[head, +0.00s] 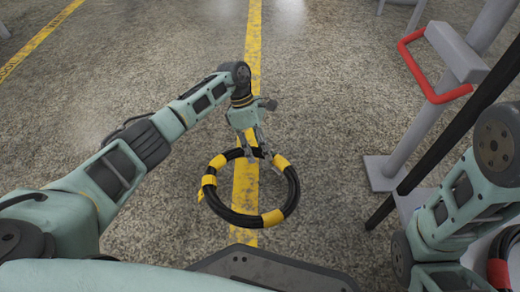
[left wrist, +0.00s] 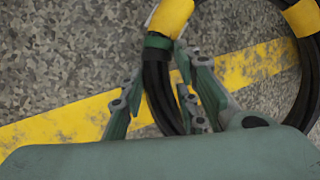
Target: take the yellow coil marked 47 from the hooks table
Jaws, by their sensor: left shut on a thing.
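A black coil with several yellow bands (head: 236,217) hangs from my left gripper (head: 254,153) in the head view, in front of my base. The left gripper is shut on the coil's upper edge. The coil also shows in the left wrist view (left wrist: 158,85), where its black strands pass between the fingers of the left gripper (left wrist: 165,100), close to a yellow band and a dark green band. I cannot read a number on it. My right arm shows at the right edge of the head view, but its gripper does not show.
A red handle (head: 420,75) on a grey post stands at the right, with a dark pole beside it. Part of another black coil with a red band (head: 498,272) shows at the lower right corner. The floor with yellow lines (head: 253,60) is clear ahead.

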